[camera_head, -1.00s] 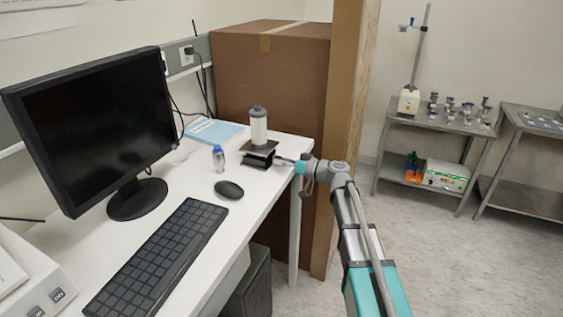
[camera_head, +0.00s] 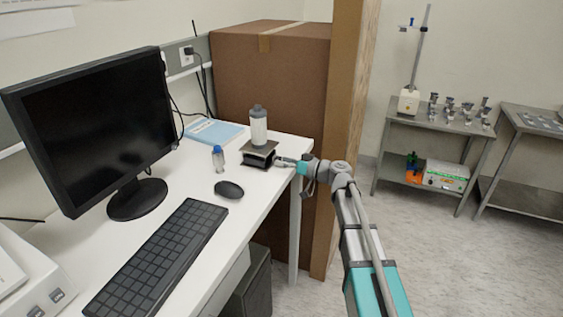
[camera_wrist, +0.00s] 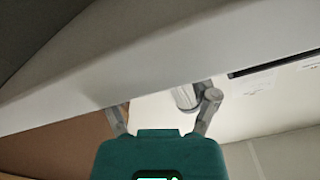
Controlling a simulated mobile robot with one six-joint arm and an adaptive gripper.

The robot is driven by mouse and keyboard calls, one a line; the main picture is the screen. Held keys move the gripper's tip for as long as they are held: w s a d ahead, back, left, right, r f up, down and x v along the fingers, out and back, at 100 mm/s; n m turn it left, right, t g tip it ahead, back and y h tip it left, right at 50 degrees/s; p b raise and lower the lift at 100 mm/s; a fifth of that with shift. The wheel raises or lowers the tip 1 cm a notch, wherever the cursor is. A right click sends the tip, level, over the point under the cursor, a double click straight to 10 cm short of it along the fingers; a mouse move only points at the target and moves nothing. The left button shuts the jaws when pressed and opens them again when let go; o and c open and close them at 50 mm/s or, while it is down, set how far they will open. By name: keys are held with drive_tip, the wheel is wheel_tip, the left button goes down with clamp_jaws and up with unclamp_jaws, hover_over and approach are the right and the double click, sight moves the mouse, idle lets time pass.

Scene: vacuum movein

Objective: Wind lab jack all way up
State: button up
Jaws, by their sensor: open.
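The lab jack (camera_head: 258,159) stands on the white desk near its right end, with a small gap between its plates. A clear bottle with a grey cap (camera_head: 259,128) stands upright on its top plate. My gripper (camera_head: 284,161) is at the jack's right side, with its fingers open and pointing at it. The head view is too small to tell whether they touch the jack or its knob. In the wrist view my gripper (camera_wrist: 163,110) has its fingers apart. A pale slanted surface fills much of that view, and I cannot make out the knob.
A small blue-capped bottle (camera_head: 218,158), a mouse (camera_head: 229,189), a keyboard (camera_head: 160,258) and a monitor (camera_head: 95,125) are on the desk (camera_head: 205,245) left of the jack. A blue book (camera_head: 213,131) lies behind. A tall cardboard box (camera_head: 270,80) stands close beyond the desk.

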drive_tip(key=v, duration=1.1)
drive_tip(key=shift+d, duration=0.3)
drive_tip(key=shift+s, duration=0.1)
drive_tip(key=n, duration=0.1)
drive_tip(key=d+n, duration=0.1)
drive_tip(key=n, duration=0.2)
drive_tip(key=shift+s+d, duration=0.25)
drive_tip(key=shift+s, duration=0.05)
drive_tip(key=shift+a, duration=0.1)
drive_tip(key=shift+x, duration=6.85)
clamp_jaws()
